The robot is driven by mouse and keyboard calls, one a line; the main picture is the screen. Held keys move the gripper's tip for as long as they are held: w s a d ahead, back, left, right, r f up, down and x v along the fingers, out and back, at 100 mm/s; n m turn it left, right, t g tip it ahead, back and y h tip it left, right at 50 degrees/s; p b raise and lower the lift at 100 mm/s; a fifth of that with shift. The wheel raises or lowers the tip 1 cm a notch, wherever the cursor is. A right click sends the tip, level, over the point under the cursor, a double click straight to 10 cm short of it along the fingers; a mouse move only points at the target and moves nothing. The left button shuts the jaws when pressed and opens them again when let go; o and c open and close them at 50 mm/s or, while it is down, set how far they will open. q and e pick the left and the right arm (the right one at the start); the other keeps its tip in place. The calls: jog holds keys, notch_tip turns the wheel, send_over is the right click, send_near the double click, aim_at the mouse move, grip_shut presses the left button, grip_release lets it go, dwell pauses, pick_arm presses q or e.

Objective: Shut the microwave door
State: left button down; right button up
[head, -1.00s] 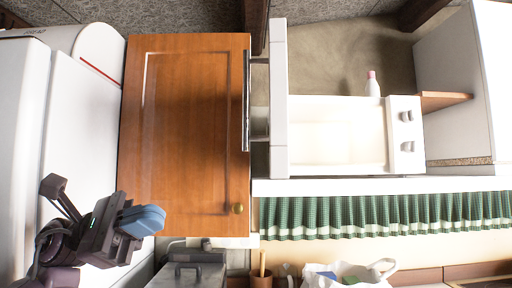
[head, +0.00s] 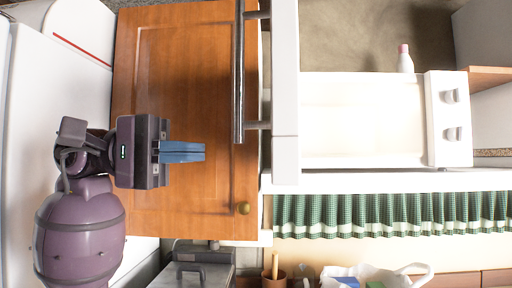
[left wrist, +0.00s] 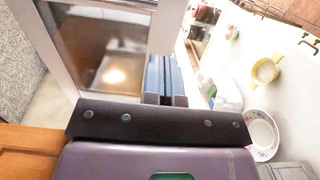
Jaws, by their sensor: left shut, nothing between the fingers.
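The white microwave (head: 368,155) stands on a counter in the head view, with two knobs on its right panel. Its door (head: 286,100) is open and juts towards me, seen nearly edge-on, with a long metal handle (head: 238,75) on its left side. In the left wrist view the door (left wrist: 70,15) shows a white frame around a dark glass pane, left of my fingers. My left gripper (head: 203,152) is shut and empty, left of the handle's lower end and apart from it in the picture. Its blue fingers (left wrist: 166,75) also show in the wrist view. My right gripper is out of view.
A wooden cabinet door (head: 170,60) with a brass knob lies behind the gripper. A bottle (head: 405,60) is by the microwave's top edge. A green checked curtain (head: 380,215) hangs below.

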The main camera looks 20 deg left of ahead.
aim_at(284, 124)
pick_arm(q)
jog(key=w+d+p, duration=0.1)
jog(key=d, duration=0.8)
jog(key=shift+w, duration=0.3)
jog(key=shift+d, duration=0.15)
